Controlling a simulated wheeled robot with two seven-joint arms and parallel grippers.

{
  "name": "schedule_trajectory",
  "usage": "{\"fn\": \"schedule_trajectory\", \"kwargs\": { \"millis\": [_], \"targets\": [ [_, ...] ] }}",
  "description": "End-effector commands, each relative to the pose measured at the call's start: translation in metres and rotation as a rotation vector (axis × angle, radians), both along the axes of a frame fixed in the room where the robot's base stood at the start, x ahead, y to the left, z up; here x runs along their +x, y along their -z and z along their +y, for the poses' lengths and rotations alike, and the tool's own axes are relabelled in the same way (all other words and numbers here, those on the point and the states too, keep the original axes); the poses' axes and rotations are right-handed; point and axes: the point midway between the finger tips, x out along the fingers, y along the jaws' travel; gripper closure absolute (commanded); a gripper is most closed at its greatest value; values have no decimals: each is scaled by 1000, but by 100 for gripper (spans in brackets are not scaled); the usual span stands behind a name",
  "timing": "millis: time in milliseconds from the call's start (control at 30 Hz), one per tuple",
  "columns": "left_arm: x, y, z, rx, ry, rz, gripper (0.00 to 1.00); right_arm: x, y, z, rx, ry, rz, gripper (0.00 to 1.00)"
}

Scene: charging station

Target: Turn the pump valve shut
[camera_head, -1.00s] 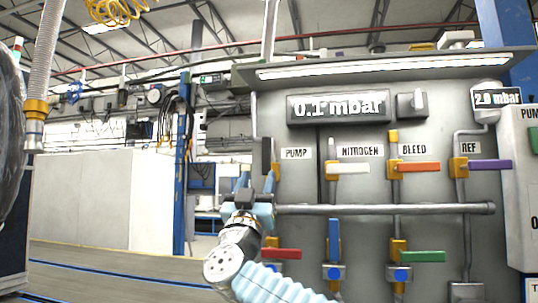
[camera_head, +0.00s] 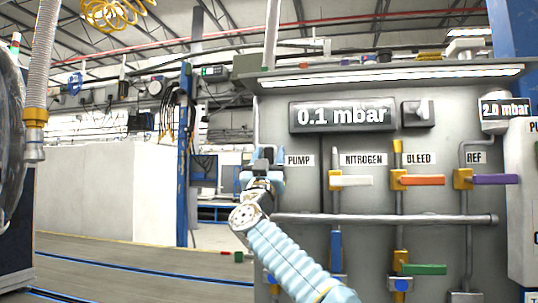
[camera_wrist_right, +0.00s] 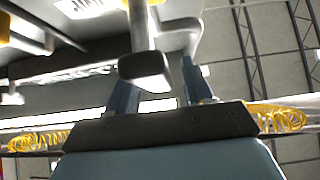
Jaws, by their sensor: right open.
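The PUMP label (camera_head: 300,160) is at the left of the grey valve panel (camera_head: 300,240). My right gripper (camera_head: 264,158) is just left of this label, at the pump valve's place, and hides most of that valve. In the right wrist view, my open right gripper (camera_wrist_right: 160,88) has its two blue-grey fingers apart. A dark, blocky handle end on a grey stem (camera_wrist_right: 145,68), apparently the pump valve's, shows between and beyond them. I cannot tell whether the fingers touch it. My left gripper is not in view.
The nitrogen valve's white handle (camera_head: 352,181), the bleed valve's orange handle (camera_head: 422,180) and the purple REF handle (camera_head: 495,179) are to the right. A horizontal pipe (camera_head: 390,219) runs below them. The display (camera_head: 342,116) reads 0.1 mbar.

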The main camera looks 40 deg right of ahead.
Motion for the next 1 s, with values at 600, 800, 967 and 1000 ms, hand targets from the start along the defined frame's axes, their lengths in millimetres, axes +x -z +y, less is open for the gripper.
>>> {"fn": "schedule_trajectory", "kwargs": {
  "millis": [600,800,967,1000],
  "targets": [
    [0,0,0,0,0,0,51,0,0,0,0,0,0,100],
    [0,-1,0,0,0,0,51,-1,0,0,14,-1,-18,100],
    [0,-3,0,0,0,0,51,-3,0,-2,56,-1,-70,100],
    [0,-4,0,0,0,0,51,-4,0,-3,71,-1,-87,100]
  ]
}}
